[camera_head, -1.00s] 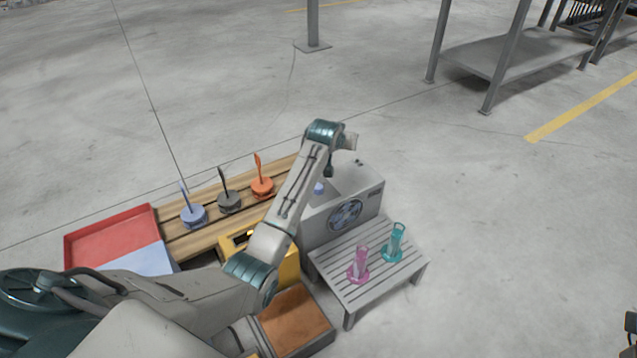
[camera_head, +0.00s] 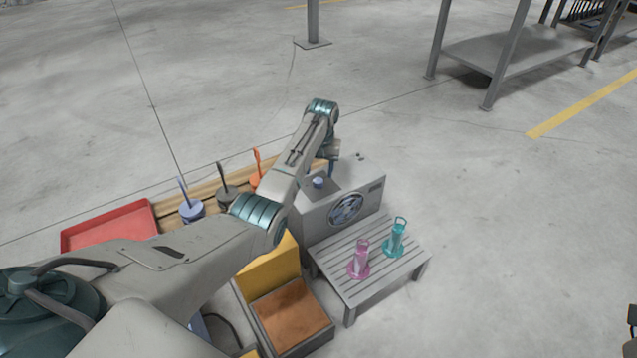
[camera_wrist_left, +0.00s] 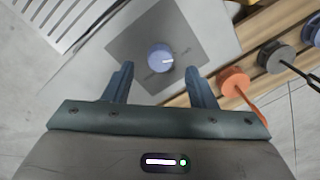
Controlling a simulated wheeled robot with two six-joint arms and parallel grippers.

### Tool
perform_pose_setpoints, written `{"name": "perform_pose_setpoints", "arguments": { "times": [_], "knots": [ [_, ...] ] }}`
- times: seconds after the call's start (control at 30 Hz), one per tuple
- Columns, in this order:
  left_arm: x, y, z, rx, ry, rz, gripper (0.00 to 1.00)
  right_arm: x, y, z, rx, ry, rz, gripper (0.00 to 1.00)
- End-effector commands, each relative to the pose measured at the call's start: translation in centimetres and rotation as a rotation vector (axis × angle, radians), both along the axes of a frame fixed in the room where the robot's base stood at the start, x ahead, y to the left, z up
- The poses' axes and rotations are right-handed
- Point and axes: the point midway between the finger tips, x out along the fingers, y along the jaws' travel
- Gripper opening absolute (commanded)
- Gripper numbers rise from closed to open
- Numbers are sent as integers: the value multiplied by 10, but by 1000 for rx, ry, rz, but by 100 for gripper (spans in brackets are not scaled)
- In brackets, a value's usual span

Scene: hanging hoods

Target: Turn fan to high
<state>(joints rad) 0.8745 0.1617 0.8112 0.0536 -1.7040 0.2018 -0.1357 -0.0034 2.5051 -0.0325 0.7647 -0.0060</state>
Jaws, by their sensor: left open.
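The fan unit (camera_head: 333,205) is a grey box with a round fan grille (camera_head: 346,209) on its front. A blue knob (camera_head: 318,182) sits on a dark plate on its top. In the left wrist view the knob (camera_wrist_left: 160,57) has a white pointer line and faint markings around it that I cannot read. My left gripper (camera_wrist_left: 160,85) is open, with its two fingers pointing towards the knob, which lies just beyond and between the fingertips, not gripped. In the head view the gripper (camera_head: 332,165) is above the box near the knob, its fingers small. My right gripper is not in view.
Blue, dark grey and orange hooded items (camera_head: 226,197) stand on a wooden slatted bench beside the fan unit. A slatted grey table (camera_head: 372,280) holds a pink item (camera_head: 359,261) and a teal item (camera_head: 395,239). A red tray (camera_head: 110,229) lies left. Open floor is behind.

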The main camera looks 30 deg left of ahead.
Motion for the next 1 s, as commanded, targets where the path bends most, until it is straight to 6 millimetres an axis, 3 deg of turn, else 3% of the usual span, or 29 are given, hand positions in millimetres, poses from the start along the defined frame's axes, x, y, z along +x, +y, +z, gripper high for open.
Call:
{"name": "perform_pose_setpoints", "arguments": {
  "times": [0.03, 0.23, 0.63, 0.87, 1.0],
  "knots": [
    [-1, 0, -14, -1, 2, 0, 51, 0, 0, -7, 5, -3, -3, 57],
    [-1, 2, -36, 0, -1, 0, 51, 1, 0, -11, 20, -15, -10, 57],
    [0, 2, -41, 1, -2, 0, 51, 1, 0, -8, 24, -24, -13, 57],
    [0, 2, -41, 1, -2, 0, 7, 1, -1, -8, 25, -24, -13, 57],
    [0, 2, -41, 1, -2, -3, 7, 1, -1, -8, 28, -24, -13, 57]
  ]
}}
